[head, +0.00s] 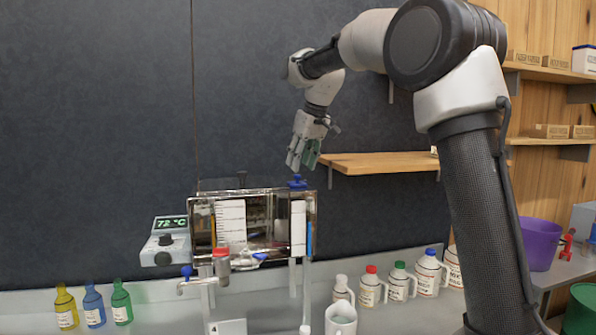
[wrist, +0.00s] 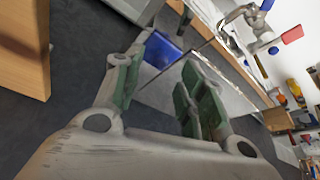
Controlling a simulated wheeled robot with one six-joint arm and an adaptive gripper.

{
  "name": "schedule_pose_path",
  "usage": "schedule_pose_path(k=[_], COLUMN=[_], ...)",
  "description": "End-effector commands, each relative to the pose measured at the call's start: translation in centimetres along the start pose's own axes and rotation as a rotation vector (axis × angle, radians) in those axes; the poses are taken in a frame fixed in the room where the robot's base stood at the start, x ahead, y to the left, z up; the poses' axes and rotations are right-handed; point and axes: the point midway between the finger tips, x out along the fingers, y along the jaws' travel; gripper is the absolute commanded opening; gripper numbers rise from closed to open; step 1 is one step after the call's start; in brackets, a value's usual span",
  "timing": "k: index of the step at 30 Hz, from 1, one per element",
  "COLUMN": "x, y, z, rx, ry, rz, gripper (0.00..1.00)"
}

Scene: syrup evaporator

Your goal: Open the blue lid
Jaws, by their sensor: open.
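The blue lid's knob (head: 297,183) stands on top of the evaporator at its right end. In the wrist view a blue flat piece (wrist: 163,50), which looks like the same lid part, shows between and beyond my fingertips. My gripper (head: 302,163) points down just above the blue knob in the head view. Its green-padded fingers (wrist: 165,85) are apart with nothing between them. I cannot tell from these views whether a fingertip touches the blue part. The metal evaporator box (head: 272,222) is below my gripper.
A wooden shelf (head: 375,163) is close to the right of my gripper. A display reading 72 °C (head: 171,224) stands left of the evaporator. Several labelled jugs (head: 398,282) stand at right, and coloured bottles (head: 93,305) at left. Space above the evaporator's left part is free.

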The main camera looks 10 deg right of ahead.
Motion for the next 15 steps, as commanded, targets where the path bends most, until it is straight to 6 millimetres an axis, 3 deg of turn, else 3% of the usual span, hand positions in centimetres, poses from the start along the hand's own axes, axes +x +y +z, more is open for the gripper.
schedule_pose_path(k=[6, 15], x=[2.9, 3.5], y=[0.0, 0.0], z=[0.0, 0.0], rx=[0.000, 0.000], ry=[-0.001, 0.000], rz=[0.000, 0.000], gripper=[0.40, 0.40])
